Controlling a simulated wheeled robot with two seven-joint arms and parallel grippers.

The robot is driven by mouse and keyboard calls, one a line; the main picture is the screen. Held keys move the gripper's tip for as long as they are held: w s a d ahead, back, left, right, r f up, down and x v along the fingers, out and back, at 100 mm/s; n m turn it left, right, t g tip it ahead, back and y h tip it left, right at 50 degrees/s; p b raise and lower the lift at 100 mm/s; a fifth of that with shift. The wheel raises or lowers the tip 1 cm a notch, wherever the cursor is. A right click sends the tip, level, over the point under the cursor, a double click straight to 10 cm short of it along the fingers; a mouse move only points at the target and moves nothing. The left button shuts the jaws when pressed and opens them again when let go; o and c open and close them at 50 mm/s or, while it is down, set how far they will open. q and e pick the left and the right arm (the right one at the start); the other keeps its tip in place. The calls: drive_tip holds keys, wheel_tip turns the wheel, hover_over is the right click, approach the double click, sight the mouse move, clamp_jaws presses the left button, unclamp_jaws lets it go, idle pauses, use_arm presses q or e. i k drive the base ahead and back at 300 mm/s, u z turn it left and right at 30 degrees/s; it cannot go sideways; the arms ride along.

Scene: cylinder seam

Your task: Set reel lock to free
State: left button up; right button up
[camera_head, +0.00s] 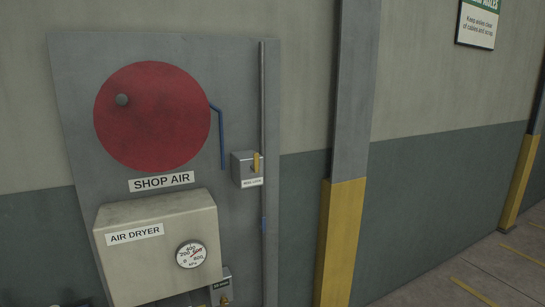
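The lever stands about upright on the box's right side. A small white label (251,182) sits under the lever, too small to read with certainty. The red round hose reel (152,117) is above the "SHOP AIR" label (161,182). A blue hose (221,137) hangs from the reel's right edge. Neither of my grippers is in view.
The beige air dryer (160,250) with a round gauge (191,255) juts out below the reel. A vertical pipe (263,110) runs just right of the lock box. A grey and yellow column (342,230) stands further right. Floor shows at lower right.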

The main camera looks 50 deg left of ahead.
sight(256, 163)
drive_tip(key=i, duration=3.3)
drive_tip(key=u, duration=3.4)
